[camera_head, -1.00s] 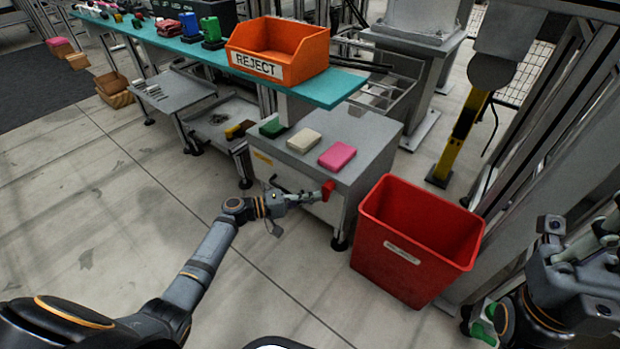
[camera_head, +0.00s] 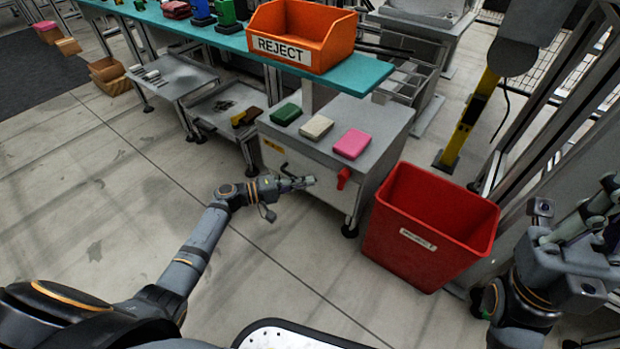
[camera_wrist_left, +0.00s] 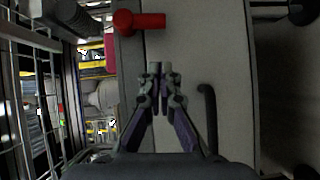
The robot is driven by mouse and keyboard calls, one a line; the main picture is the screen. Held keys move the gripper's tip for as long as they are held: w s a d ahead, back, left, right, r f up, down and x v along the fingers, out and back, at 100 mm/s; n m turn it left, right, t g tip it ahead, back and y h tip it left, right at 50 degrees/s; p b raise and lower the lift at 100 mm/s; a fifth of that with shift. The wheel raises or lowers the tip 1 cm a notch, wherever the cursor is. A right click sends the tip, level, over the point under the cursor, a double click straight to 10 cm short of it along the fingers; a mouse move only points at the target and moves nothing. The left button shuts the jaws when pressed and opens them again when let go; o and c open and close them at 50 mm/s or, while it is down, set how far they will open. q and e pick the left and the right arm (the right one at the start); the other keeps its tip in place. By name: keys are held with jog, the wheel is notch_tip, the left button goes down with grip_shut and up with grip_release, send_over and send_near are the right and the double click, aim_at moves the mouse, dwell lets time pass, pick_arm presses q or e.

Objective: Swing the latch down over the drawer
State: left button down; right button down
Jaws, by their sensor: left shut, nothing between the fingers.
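The red latch (camera_head: 343,178) is at the upper right of the grey drawer cabinet's front (camera_head: 315,180), below the pink block. In the left wrist view the latch (camera_wrist_left: 140,22) is a red bar with a round knob, beyond the fingertips and to the left. My left gripper (camera_head: 310,181) is shut and empty in front of the cabinet, to the left of the latch and apart from it. Its closed fingers (camera_wrist_left: 159,70) show in the wrist view, beside a dark curved handle (camera_wrist_left: 209,108). My right gripper (camera_head: 492,300) is at the lower right; its fingers are unclear.
Green (camera_head: 286,114), cream (camera_head: 316,127) and pink (camera_head: 352,144) blocks lie on the cabinet top. A red bin (camera_head: 425,230) stands close to the cabinet's right. An orange REJECT bin (camera_head: 300,35) is on the teal shelf (camera_head: 368,80).

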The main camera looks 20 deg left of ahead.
pick_arm(q)
jog(key=p+v, duration=0.2)
jog(key=v, duration=0.5)
jog(key=shift+r, duration=0.15)
jog(key=shift+s, duration=0.1)
